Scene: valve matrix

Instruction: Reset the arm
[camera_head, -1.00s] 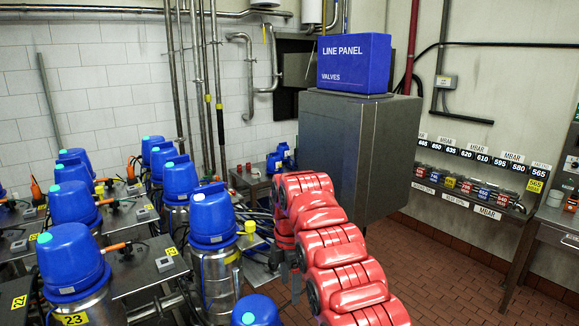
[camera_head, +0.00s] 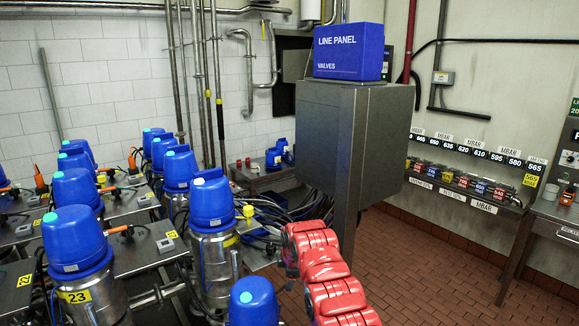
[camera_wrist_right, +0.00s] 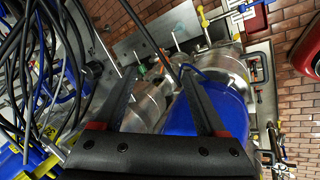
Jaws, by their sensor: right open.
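My red right arm (camera_head: 325,278) comes in from the lower right of the head view. It is folded low in front of the grey cabinet. Its gripper (camera_wrist_right: 160,76) shows in the right wrist view as two dark fingers spread apart with nothing held between them. Beyond the fingers are a blue valve cap (camera_wrist_right: 208,112) and shiny metal valve bodies (camera_wrist_right: 145,105); I cannot tell how far off they are. In the head view the gripper is mostly hidden by the arm. My left gripper is not in view.
Several blue-capped steel valves (camera_head: 212,205) stand close left of my arm. The grey cabinet (camera_head: 345,130) with the blue line panel box (camera_head: 349,52) stands behind. Black cables (camera_head: 275,215) hang between them. A shelf (camera_head: 460,190) lines the right wall; the brick floor (camera_head: 430,270) is clear.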

